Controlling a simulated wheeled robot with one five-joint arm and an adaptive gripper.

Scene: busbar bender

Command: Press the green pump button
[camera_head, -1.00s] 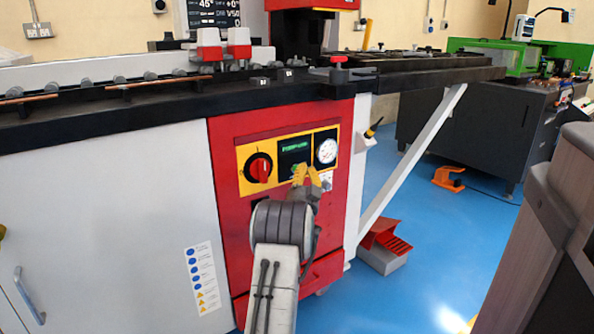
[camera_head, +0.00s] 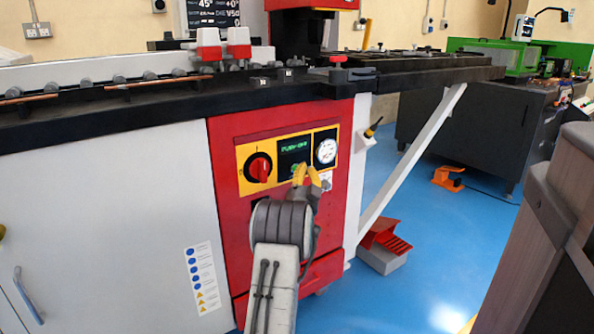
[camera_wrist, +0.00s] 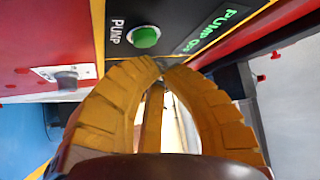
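The green pump button (camera_wrist: 145,37) is a round cap on a black panel in the wrist view, with the label PUMP beside it. In the head view only a bit of green (camera_head: 296,166) shows by my fingertips. My gripper (camera_wrist: 160,63) has two curved yellow fingers whose tips come together, with nothing between them. The tips are just below the button in the wrist view; I cannot tell whether they touch the panel. My gripper also shows in the head view (camera_head: 306,165), in front of the panel. A lit green display (camera_wrist: 213,29) beside the button starts with PUMP; its last letters are hard to read.
A red rotary switch on a yellow plate (camera_head: 258,168) is left of the display, and a round gauge (camera_head: 326,151) is right of it. The black machine table (camera_head: 160,106) overhangs above. A red pedal (camera_head: 384,240) stands on the blue floor at right.

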